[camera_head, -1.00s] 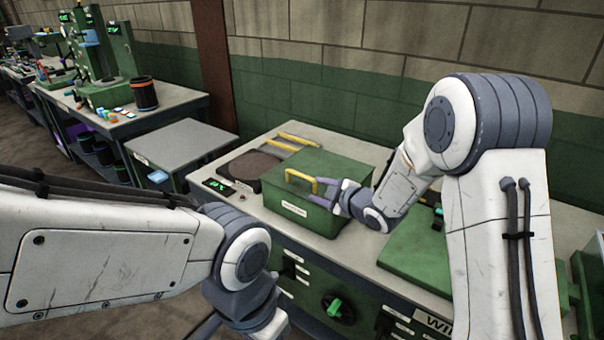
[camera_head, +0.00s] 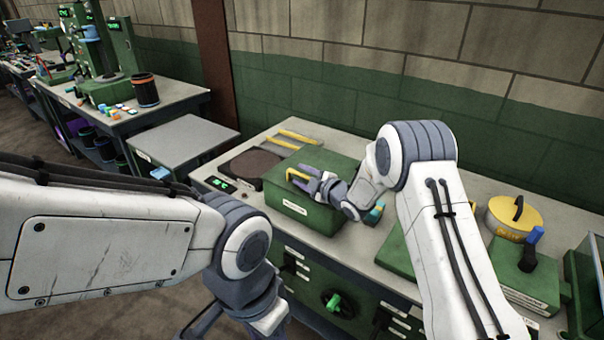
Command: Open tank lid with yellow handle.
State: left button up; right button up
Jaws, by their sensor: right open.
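The green tank (camera_head: 296,213) stands on the workbench, with its flat green lid (camera_head: 325,158) down on it. The yellow handle (camera_head: 290,174) is on top of the lid, its right part hidden by my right gripper. My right gripper (camera_head: 304,183) is open, with its grey fingers at the handle. I cannot tell whether they touch it or surround it. My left gripper (camera_head: 192,326) hangs low at the bottom edge, in front of the bench and away from the tank, partly cut off.
A dark round plate (camera_head: 250,163) and yellow-handled tools (camera_head: 298,137) lie left of and behind the tank. A yellow round lid with a black handle (camera_head: 514,214) and a green block with a blue-topped lever (camera_head: 525,270) are at right. A grey side table (camera_head: 180,140) stands left.

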jog(key=shift+w, duration=0.1)
grip_shut()
dwell(1.4)
